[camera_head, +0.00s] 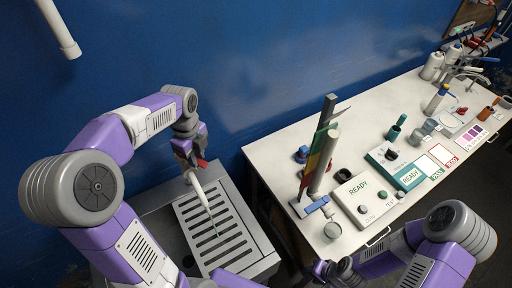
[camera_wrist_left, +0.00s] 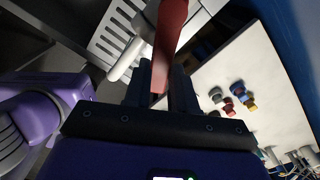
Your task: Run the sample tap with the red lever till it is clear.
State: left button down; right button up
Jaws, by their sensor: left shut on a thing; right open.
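The sample tap's pale spout (camera_head: 196,188) slants down over the slotted drain grate (camera_head: 221,240) of a grey sink. A thin greenish line (camera_head: 211,224) runs from the spout's end toward the grate; I cannot tell how clear it is. My left gripper (camera_head: 190,156) is at the top of the tap, shut on the red lever (camera_head: 201,163). In the left wrist view, the red lever (camera_wrist_left: 169,42) rises from between the fingers of the left gripper (camera_wrist_left: 165,88), with the pale spout (camera_wrist_left: 126,60) beside it. My right gripper (camera_head: 338,268) is open near the bench's front edge, partly hidden.
A white pipe (camera_head: 60,30) hangs at upper left. The blue wall is close behind.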

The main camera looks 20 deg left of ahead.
pick_arm(q)
jog(key=shift+w+n, duration=0.5)
jog(key=shift+n, duration=0.4)
jog(key=shift+w+a+n+p, duration=0.1)
jog(key=shift+w+n+p, duration=0.3)
jog(key=shift+n, duration=0.5)
jog(key=shift+w+a+n+p, duration=0.1)
jog(key=shift+w+n+p, duration=0.25)
jog(key=shift+n, duration=0.55)
jog(key=shift+w, duration=0.15)
